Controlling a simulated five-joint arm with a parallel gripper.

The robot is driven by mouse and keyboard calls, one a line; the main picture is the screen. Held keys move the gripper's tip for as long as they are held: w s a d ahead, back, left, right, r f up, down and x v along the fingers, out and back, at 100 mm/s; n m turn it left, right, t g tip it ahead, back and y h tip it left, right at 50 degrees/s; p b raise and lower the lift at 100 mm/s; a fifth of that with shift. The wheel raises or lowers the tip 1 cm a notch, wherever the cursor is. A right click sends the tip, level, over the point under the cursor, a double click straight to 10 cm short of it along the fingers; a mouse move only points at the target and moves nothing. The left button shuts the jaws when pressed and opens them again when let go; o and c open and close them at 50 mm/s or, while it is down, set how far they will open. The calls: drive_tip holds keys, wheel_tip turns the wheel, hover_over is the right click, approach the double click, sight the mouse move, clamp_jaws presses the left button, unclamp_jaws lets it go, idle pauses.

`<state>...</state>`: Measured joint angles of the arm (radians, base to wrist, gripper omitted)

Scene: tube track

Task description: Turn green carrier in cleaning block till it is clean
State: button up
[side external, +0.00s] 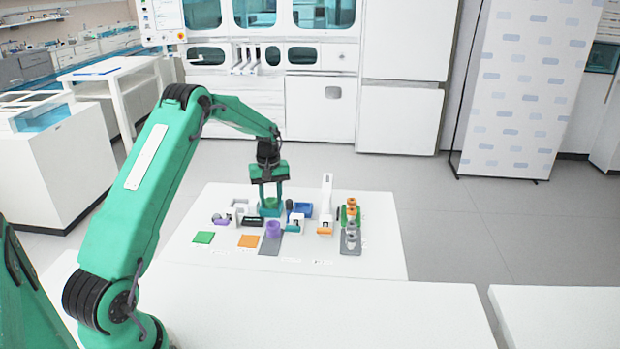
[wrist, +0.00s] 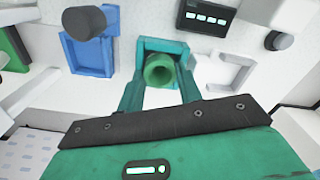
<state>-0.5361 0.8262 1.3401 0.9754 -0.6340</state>
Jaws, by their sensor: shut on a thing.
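The green carrier (wrist: 158,70) is a round, hollow cup in the wrist view. It sits in a square teal block (wrist: 165,46), which I take to be the cleaning block. My gripper (wrist: 161,84) has one finger on each side of the carrier and is shut on it. In the side view my gripper (side external: 270,203) points straight down at the teal block (side external: 270,210) at the back of the white board. The carrier is mostly hidden there by the fingers. Whether its surface is clean cannot be told.
A blue tray (side external: 303,209) and a dark cylinder (side external: 289,205) stand close right of the block. A purple cup (side external: 273,229), a tall white post (side external: 326,189) and a rack of carriers (side external: 351,228) stand farther off.

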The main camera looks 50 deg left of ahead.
drive_tip(key=shift+m, duration=2.2)
drive_tip(key=shift+r, duration=0.2)
drive_tip(key=shift+r, duration=2.1)
